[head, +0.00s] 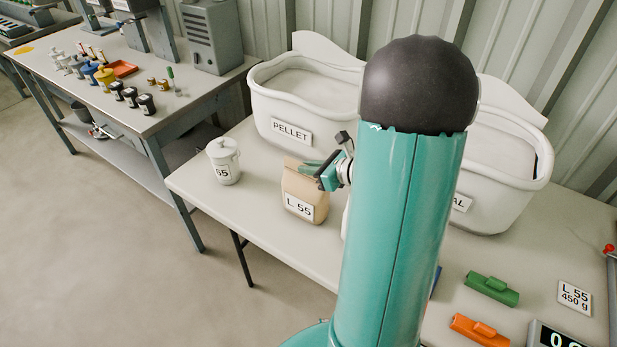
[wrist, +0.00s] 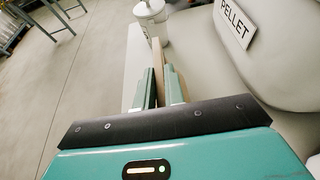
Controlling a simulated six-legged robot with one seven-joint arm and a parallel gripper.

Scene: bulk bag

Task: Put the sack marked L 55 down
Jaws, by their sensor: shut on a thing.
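The tan paper sack marked L 55 (head: 304,206) is upright over the pale table (head: 262,213), left of my arm in the head view. My gripper (head: 312,170) is shut on its folded top from the right. I cannot tell whether the sack's base touches the table. In the wrist view my two teal fingers (wrist: 160,88) close around a thin tan edge of the sack (wrist: 158,58); most of the sack is hidden there.
A white lidded jar marked 55 (head: 224,165) stands left of the sack. Behind is a white bin labelled PELLET (head: 265,100); a second bin (head: 520,190) is partly hidden by my arm. Green (head: 491,290) and orange (head: 480,329) clips and an L 55 450 g card (head: 574,297) lie right.

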